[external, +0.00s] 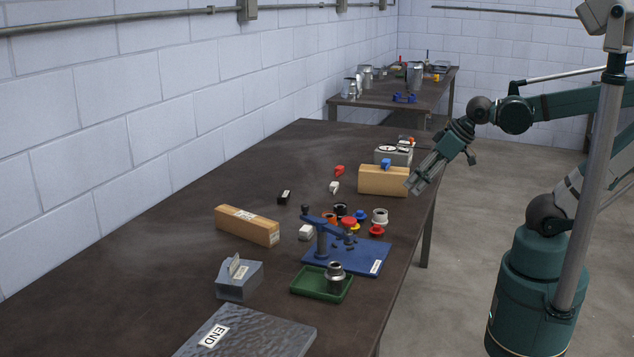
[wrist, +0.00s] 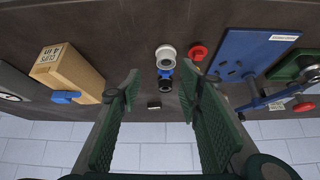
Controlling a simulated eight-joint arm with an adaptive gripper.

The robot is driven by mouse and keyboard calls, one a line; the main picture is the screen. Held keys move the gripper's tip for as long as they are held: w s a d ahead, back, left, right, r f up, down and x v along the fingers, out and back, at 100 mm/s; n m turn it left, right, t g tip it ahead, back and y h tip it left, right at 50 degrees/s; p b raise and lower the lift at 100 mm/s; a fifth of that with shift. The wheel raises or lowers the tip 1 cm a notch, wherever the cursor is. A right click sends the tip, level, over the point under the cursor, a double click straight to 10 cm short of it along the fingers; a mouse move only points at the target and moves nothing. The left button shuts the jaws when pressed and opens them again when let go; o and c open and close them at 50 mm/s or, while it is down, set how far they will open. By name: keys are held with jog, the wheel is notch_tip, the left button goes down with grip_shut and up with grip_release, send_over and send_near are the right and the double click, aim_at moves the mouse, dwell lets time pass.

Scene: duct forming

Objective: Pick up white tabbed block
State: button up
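A small white block with a tab-like end (external: 334,187) lies on the dark table in the external view, just in front of a similar red piece (external: 339,170). A second, boxier white block (external: 305,231) lies beside the blue fixture; a tab cannot be made out on it. My gripper (external: 415,186) hangs in the air near the table's right edge, to the right of both white blocks and apart from them. In the wrist view my gripper (wrist: 160,82) has its two green fingers spread with nothing held between them. I cannot clearly make out a white tabbed block there.
A cardboard box (external: 382,181) stands near the gripper, with a blue piece on top. Several round rings and caps, including a white ring (external: 380,216), lie by the blue fixture board (external: 365,258). A green tray (external: 310,284) and another carton (external: 247,225) are nearer.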

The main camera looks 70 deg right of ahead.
jog(key=w+d+r+m+g+h+p, duration=0.1)
jog(key=w+d+r+m+p, duration=0.1)
jog(key=w, duration=0.3)
jog(key=w+d+r+m+g+p, duration=0.1)
jog(key=w+d+r+m+p, duration=0.15)
jog(key=w, duration=0.25)
jog(key=m+g+h+p, duration=0.3)
jog(key=m+g+p, duration=0.2)
jog(key=m+p, duration=0.7)
send_over(334, 187)
jog(key=a, duration=0.2)
notch_tip(334, 187, down, 10)
jog(key=shift+w+d, duration=0.1)
jog(key=shift+d, duration=0.15)
jog(key=shift+x, duration=1.2)
jog(key=shift+d+f, duration=0.1)
